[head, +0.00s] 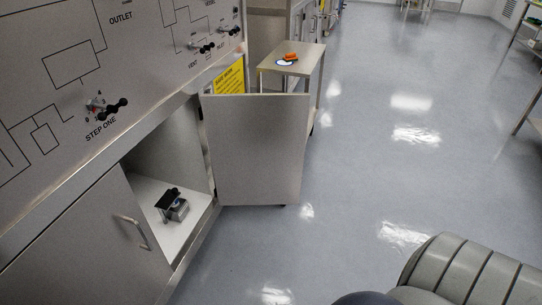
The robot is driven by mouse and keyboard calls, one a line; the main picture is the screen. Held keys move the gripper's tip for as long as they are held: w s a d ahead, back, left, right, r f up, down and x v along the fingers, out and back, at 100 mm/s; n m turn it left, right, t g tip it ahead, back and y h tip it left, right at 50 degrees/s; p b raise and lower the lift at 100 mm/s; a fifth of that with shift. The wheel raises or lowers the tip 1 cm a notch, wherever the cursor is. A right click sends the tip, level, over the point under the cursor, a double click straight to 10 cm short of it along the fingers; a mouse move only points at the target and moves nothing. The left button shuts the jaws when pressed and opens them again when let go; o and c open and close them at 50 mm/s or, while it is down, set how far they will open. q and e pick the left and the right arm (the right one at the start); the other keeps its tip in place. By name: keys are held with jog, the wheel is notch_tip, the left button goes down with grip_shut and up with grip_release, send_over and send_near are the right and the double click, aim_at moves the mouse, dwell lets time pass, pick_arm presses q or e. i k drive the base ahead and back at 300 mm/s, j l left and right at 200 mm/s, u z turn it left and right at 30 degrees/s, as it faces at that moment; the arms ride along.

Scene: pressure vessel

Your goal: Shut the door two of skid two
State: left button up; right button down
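A grey cabinet door (253,150) stands open, swung outward from the right side of an open compartment (150,190) under the panel. Its flat face is toward me, and no handle shows on it. To the left, another grey door (85,245) with a bar handle (134,232) is shut. No label on either door can be read. Neither of my grippers shows in the head view. A grey ribbed part, probably of my arm, shows at the lower right, apart from the open door.
A small black and metal device (173,205) sits inside the compartment. A small table (293,66) with an orange item (291,57) stands behind the open door. A control panel (60,75) is above. The floor (390,150) to the right is clear.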

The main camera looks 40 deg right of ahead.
aim_at(256, 141)
jog(key=i+l+z, duration=0.1)
jog(key=l+z, duration=0.2)
jog(key=i+l+z, duration=0.25)
jog(key=l, duration=0.2)
jog(key=i+l+z, duration=0.1)
jog(key=l+z, duration=0.2)
jog(key=i+l+z, duration=1.05)
jog(key=i, duration=0.15)
jog(key=i+l+z, duration=0.15)
jog(key=i+z, duration=0.3)
jog(key=i+u, duration=0.8)
jog(key=i+l+u, duration=0.2)
jog(key=u, duration=0.2)
jog(key=i+l+u, duration=0.4)
jog(key=i+u, duration=0.1)
jog(key=u, duration=0.35)
jog(key=i+l+u, duration=0.1)
jog(key=u, duration=0.4)
jog(key=i+l+u, duration=0.1)
jog(key=u, duration=0.35)
jog(key=i+l+u, duration=0.1)
jog(key=u, duration=0.35)
